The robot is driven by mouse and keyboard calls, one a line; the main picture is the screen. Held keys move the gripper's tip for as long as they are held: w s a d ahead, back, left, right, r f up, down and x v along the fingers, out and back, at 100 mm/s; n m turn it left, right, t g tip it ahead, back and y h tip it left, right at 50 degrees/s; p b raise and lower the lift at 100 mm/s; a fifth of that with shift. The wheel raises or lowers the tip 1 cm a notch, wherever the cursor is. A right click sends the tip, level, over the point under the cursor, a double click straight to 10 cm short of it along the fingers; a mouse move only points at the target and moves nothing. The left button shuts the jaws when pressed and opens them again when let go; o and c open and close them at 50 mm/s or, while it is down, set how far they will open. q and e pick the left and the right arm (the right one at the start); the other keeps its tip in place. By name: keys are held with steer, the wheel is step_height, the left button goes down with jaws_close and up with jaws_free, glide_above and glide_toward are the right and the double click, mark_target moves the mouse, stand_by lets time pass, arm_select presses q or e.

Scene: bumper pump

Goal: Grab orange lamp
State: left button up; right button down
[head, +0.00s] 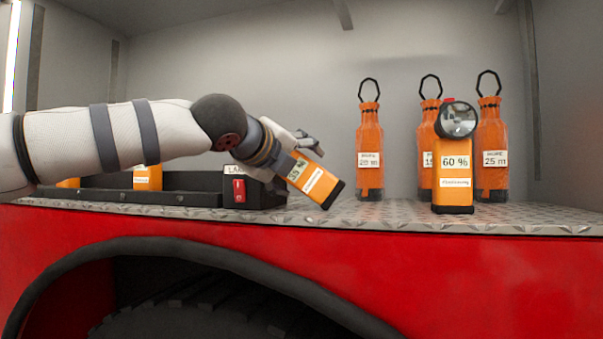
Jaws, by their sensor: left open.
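One orange lamp (319,183) with a white label is tilted beside the black box, its dark base down and to the right, at or just above the metal shelf. My left gripper (300,150) is open right at its upper end and hides its head. I cannot tell whether the fingers touch it. A second orange lamp (455,160), marked 60 %, stands upright on the shelf at the right with its round lens at the top. My right gripper is not in view.
Several orange bottles with black loops, one of them here (369,150), stand at the back right. A black tray (195,190) with orange items (148,177) lies behind my left arm, with a black box (250,190) at its right end. The shelf (390,213) is clear between the lamps.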

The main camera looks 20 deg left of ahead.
arm_select(q)
steer(key=shift+r, duration=0.1)
jaws_close()
